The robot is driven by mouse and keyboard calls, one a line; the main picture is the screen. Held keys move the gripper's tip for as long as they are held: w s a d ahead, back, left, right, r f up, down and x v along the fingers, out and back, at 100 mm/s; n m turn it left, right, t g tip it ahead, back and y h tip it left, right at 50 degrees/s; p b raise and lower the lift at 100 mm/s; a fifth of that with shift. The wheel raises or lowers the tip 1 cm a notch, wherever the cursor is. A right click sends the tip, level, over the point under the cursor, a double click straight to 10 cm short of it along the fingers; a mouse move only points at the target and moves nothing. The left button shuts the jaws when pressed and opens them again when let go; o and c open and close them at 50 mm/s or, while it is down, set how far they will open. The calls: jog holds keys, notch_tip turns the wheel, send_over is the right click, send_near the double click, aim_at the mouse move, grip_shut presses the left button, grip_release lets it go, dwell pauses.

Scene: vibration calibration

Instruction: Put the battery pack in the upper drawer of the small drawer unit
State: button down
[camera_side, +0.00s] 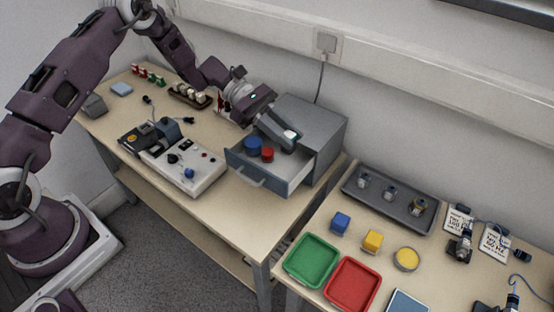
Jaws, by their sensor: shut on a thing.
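The small grey drawer unit (325,150) stands at the back of the left bench, against the wall. Its upper drawer (259,172) is pulled out, and its handle faces front left. A blue round piece (253,145) and a red round piece (267,154) are in the drawer. My gripper (289,137) reaches down from the upper left over the drawer's rear part, close to the unit's front. It is shut on the battery pack, which is small here and mostly hidden by the jaws. I cannot tell whether the pack touches the drawer floor.
A white control box (184,166) stands left of the drawer, with a dark device beside it. A rack of pale pieces (190,95) is behind. The right bench holds a grey tray (390,199), green (311,261) and red (352,286) trays, and small blocks. A cable hangs behind the unit.

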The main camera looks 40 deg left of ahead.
notch_tip(320, 180, down, 9)
jog(key=shift+r, duration=0.2)
jog(key=shift+f, duration=0.1)
jog(key=c, duration=1.2)
grip_release()
jog(key=shift+o, duration=0.2)
